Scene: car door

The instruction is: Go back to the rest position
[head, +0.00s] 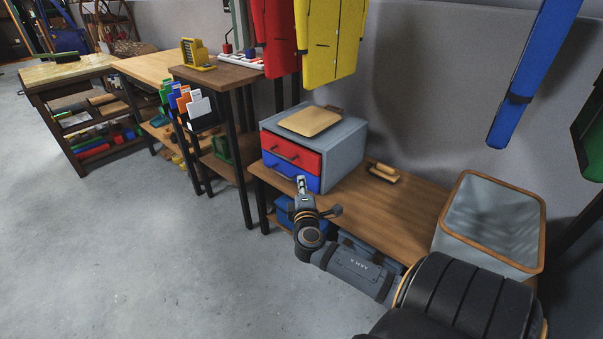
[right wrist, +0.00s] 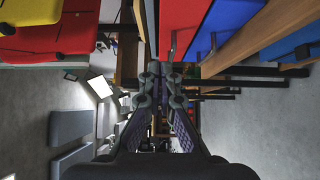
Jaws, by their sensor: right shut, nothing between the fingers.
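My right arm reaches in from the lower right of the head view. Its gripper (head: 302,185) is shut and empty, in front of the blue lower drawer of a small grey drawer unit (head: 343,140). In the right wrist view the two fingers (right wrist: 163,72) come together at the tips with nothing between them. Whether the gripper touches the drawer front cannot be told. The red drawer (head: 290,154) and the blue drawer (head: 283,175) both look closed. My left gripper does not show.
The drawer unit stands on a wooden bench (head: 415,207). A tan board (head: 310,121) lies on top. A wood-rimmed grey bin (head: 490,222) stands at the right. Yellow and blue panels hang above. More tables line the wall at the left. The grey floor (head: 150,250) is clear.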

